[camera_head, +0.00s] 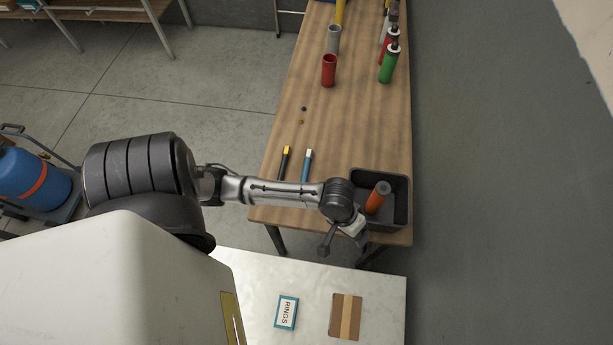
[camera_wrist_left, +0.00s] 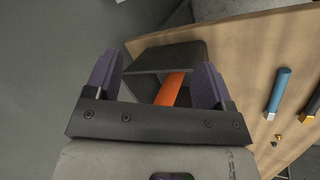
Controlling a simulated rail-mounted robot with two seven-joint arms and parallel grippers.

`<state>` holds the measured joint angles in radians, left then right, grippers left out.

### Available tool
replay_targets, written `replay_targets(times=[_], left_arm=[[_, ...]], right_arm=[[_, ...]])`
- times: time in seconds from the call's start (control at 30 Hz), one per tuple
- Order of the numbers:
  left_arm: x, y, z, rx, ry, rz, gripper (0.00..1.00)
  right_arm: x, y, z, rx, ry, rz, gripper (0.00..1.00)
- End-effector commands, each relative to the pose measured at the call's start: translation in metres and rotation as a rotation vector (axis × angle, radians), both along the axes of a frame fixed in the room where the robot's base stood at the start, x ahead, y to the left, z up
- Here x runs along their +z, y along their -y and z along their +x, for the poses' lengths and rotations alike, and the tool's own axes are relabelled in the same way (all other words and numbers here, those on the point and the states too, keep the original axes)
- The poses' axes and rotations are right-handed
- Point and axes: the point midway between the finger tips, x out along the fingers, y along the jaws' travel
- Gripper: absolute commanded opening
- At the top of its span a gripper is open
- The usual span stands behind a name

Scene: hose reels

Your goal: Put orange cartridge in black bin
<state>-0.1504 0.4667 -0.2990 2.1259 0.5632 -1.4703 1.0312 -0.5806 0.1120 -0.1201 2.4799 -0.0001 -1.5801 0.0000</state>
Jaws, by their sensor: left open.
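The orange cartridge (camera_head: 375,203), with a grey end, stands tilted inside the black bin (camera_head: 403,188), leaning against its wall. In the left wrist view part of the orange cartridge (camera_wrist_left: 171,88) shows in the black bin (camera_wrist_left: 165,56), beyond and between my fingers. My left gripper (camera_wrist_left: 156,68) is open and empty, its two purple fingers apart. In the head view the left gripper (camera_head: 358,236) is at the near left edge of the bin, partly hidden by my wrist. My right gripper is not in view.
A blue marker-like tool (camera_head: 307,163) and a black one with a yellow end (camera_head: 285,162) lie left of the bin. Red (camera_head: 328,71), grey (camera_head: 333,39) and green (camera_head: 389,65) cylinders stand farther back. The wooden table's middle is mostly clear.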

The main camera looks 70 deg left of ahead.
Motion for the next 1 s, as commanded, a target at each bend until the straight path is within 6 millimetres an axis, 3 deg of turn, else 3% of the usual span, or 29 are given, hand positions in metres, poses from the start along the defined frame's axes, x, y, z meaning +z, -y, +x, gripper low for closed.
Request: replay_targets(times=[0.1,0.4,0.6,1.0], left_arm=[[0.005,0.012,-0.038,-0.205,0.108,0.095,0.76],[0.025,-0.003,-0.100,-0.532,0.207,0.362,0.76],[0.032,-0.012,-0.117,-0.614,0.200,0.440,0.76],[0.033,-0.013,-0.118,-0.627,0.199,0.451,0.76]], right_arm=[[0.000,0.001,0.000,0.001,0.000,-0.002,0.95],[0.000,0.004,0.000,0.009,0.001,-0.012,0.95],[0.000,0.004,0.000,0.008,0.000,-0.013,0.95],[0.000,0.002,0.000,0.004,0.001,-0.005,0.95]])
